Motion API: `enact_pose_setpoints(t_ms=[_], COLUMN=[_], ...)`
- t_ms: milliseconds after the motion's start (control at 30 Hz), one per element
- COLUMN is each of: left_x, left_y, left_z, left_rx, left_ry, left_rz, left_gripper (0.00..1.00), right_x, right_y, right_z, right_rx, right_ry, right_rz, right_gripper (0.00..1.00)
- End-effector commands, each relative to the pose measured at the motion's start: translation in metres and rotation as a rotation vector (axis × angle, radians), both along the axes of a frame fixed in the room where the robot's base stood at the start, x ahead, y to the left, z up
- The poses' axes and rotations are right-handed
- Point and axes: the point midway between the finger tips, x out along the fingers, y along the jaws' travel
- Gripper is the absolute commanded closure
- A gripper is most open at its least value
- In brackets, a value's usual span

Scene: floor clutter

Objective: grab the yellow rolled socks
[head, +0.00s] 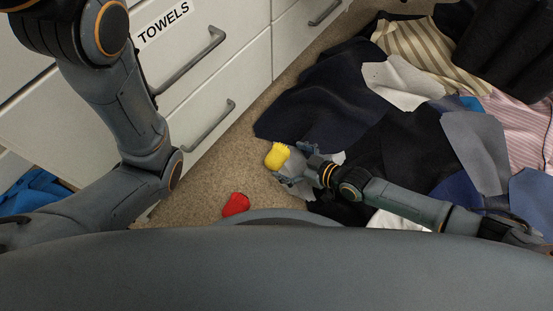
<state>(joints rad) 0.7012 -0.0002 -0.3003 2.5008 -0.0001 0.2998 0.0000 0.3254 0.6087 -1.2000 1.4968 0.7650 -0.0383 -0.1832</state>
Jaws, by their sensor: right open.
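The yellow rolled socks (277,156) lie on the beige carpet in the middle of the head view, just left of the dark clothes. My right gripper (284,166) is open, its fingers pointing left at the socks. The fingertips are very close to the socks' right and lower side; I cannot tell whether they touch. My left arm comes in from the left, but its gripper does not show.
A red rolled item (236,204) lies on the carpet near my base. A large spread of clothes (320,105) covers the floor at the right. White drawers (185,100), one labelled TOWELS, stand at the upper left. Blue cloth (35,190) lies at the far left.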

Motion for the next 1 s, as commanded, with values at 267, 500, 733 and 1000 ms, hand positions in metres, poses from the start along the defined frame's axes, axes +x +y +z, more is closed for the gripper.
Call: enact_pose_setpoints(t_ms=[267,500,733,1000], left_x=[0.0,0.0,0.0,0.0], left_y=[0.0,0.0,0.0,0.0], left_z=[-0.027,-0.047,-0.047,-0.046], left_rx=[0.0,0.001,0.001,0.001], left_ry=[-0.001,-0.001,0.0,0.0], left_rz=[0.0,0.0,0.0,0.0], left_gripper=[0.6,0.6,0.6,0.6], right_x=[0.013,0.029,0.031,0.031], right_y=[0.015,0.033,0.035,0.035], right_z=[-0.019,-0.03,-0.029,-0.029], right_rx=[0.001,0.001,-0.001,-0.001], right_ry=[-0.002,-0.001,-0.001,0.0], right_rz=[0.0,0.0,0.0,0.0], right_gripper=[0.0,0.0,0.0,0.43])
